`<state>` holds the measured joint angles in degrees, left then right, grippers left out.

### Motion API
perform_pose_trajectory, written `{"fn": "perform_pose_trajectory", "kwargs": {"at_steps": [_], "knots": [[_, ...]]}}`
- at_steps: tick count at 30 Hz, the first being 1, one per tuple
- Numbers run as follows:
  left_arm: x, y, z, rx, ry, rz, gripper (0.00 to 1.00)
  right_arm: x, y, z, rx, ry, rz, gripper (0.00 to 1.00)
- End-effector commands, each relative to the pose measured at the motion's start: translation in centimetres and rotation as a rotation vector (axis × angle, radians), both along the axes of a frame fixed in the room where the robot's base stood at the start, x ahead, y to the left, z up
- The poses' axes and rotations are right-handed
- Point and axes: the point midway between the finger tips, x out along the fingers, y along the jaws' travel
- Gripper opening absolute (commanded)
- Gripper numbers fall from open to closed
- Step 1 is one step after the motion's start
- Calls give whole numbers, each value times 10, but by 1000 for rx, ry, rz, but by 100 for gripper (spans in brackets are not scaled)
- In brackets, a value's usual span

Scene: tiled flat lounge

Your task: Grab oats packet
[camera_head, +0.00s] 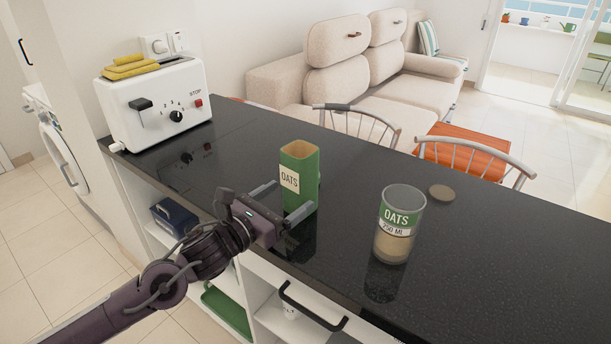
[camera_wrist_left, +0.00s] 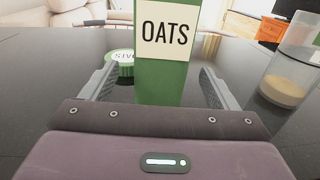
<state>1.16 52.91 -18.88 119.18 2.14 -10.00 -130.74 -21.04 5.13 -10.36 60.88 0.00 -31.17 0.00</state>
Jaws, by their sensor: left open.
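The oats packet (camera_head: 300,178) is a tall green box with an open top and a white OATS label. It stands upright on the black counter. My left gripper (camera_head: 292,199) is open at counter height, with one finger on each side of the packet. In the left wrist view the packet (camera_wrist_left: 166,82) stands between the two open fingers (camera_wrist_left: 158,78), with gaps showing on both sides. My right gripper is not in view.
A glass jar (camera_head: 400,225) labelled OATS, part filled, stands right of the packet. A round lid (camera_head: 441,193) lies behind it. A white toaster (camera_head: 155,104) stands at the left end of the counter (camera_head: 500,260). Chairs (camera_head: 474,154) line the far side.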

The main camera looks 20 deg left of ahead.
Motion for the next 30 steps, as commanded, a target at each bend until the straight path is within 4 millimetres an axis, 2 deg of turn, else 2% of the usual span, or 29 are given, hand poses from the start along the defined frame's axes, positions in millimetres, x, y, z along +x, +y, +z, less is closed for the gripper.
{"fn": "perform_pose_trajectory", "kwargs": {"at_steps": [8, 16, 26, 30], "knots": [[20, -10, 2, -3, -1, 0, 82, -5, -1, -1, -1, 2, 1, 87], [55, -26, 2, -3, -1, 0, 82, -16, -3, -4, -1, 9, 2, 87], [61, -30, 0, 0, 1, -2, 82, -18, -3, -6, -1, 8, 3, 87], [61, -30, 0, 0, 1, -2, 64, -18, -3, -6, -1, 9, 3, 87]]}}
